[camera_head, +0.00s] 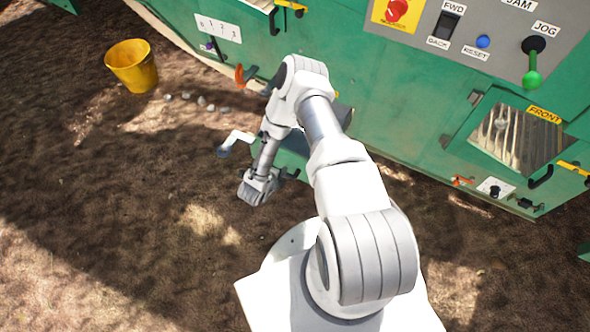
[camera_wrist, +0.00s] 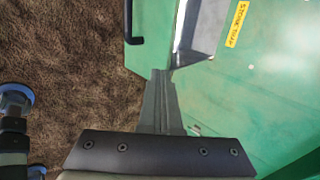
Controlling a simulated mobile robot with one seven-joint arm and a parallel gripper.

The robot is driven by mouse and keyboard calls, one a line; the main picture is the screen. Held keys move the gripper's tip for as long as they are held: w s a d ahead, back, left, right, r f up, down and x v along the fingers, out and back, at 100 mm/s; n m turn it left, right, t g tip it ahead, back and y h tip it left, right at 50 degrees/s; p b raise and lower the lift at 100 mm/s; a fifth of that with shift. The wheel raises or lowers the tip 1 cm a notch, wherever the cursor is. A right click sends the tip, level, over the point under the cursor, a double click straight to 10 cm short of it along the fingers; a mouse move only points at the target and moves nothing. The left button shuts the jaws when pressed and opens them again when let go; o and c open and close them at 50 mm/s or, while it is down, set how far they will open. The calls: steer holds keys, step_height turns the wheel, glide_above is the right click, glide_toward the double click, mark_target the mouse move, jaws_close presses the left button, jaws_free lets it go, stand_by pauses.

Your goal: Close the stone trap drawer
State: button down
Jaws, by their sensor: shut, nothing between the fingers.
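The stone trap drawer shows in the wrist view as a green front panel (camera_wrist: 153,30) with a dark handle (camera_wrist: 131,22) on its left side. It stands out from the green machine wall, with a pale grey gap between panel and wall. A yellow "STONE TRAP" label (camera_wrist: 237,23) is on the wall to the right. In the head view the drawer (camera_head: 298,158) is mostly hidden behind my arm. My gripper (camera_wrist: 160,74) is shut and empty, its fingertips close to the panel's lower edge and the gap; I cannot tell whether they touch.
The green machine (camera_head: 400,90) rises behind, with a control panel and a green-knobbed lever (camera_head: 532,78). A yellow bucket (camera_head: 133,68) stands on the soil at upper left, with several stones (camera_head: 200,101) nearby. The brown ground (camera_head: 110,190) left of the drawer is clear.

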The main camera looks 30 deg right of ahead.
steer(key=s+f, duration=0.2)
steer(key=b, duration=0.6)
glide_toward(303, 160)
steer(key=x, duration=0.3)
steer(key=a+f+x, duration=0.1)
steer(key=x, duration=0.1)
steer(key=shift+d+f, duration=0.25)
steer(key=shift+d, duration=0.05)
steer(key=shift+w+d+r, duration=0.1)
steer(key=shift+w+d, duration=0.2)
steer(key=shift+d, duration=0.1)
steer(key=shift+d, duration=0.2)
